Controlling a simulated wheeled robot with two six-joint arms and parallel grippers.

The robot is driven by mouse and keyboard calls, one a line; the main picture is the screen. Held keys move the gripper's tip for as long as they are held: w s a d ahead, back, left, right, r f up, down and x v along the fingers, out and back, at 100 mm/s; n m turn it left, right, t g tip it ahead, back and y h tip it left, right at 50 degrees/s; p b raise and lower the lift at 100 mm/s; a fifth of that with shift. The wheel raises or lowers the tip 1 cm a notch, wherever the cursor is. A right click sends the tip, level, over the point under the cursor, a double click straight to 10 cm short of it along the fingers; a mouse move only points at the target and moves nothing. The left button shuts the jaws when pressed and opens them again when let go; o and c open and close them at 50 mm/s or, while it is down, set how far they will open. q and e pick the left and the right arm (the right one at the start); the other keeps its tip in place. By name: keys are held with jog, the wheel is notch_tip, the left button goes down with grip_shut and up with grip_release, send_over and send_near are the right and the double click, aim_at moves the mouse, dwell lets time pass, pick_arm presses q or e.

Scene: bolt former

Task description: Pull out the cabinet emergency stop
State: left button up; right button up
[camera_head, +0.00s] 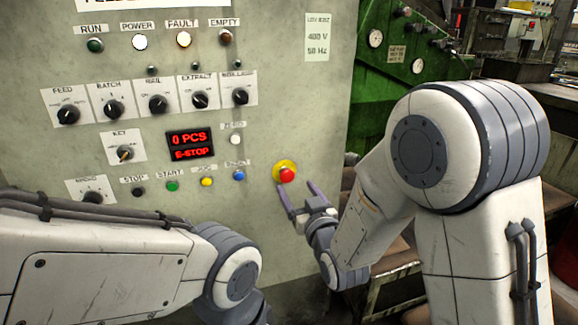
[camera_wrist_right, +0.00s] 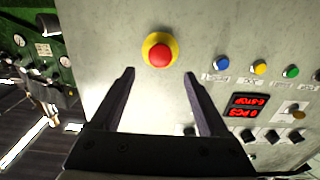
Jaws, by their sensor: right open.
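The cabinet emergency stop (camera_head: 287,174) is a red mushroom button on a yellow round base, low on the right side of the grey cabinet front. In the right wrist view the emergency stop (camera_wrist_right: 160,54) lies ahead of the fingertips, roughly centred between them. My right gripper (camera_head: 297,187) is open and empty, its two dark fingers pointing at the button from below and right. In the wrist view the fingers of my right gripper (camera_wrist_right: 159,75) appear apart from the button. My left arm comes in at the lower left; its gripper is out of view.
The cabinet panel (camera_head: 270,110) carries lamps, rotary knobs and coloured buttons. Its red display (camera_head: 190,144) reads "0 PCS" and "E-STOP". A blue button (camera_head: 239,174) sits left of the emergency stop. A green machine (camera_head: 400,85) with gauges stands right of the cabinet.

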aim_at(288, 176)
jog(key=x, duration=0.6)
jog(key=shift+w+f, duration=0.1)
jog(key=shift+w, duration=0.3)
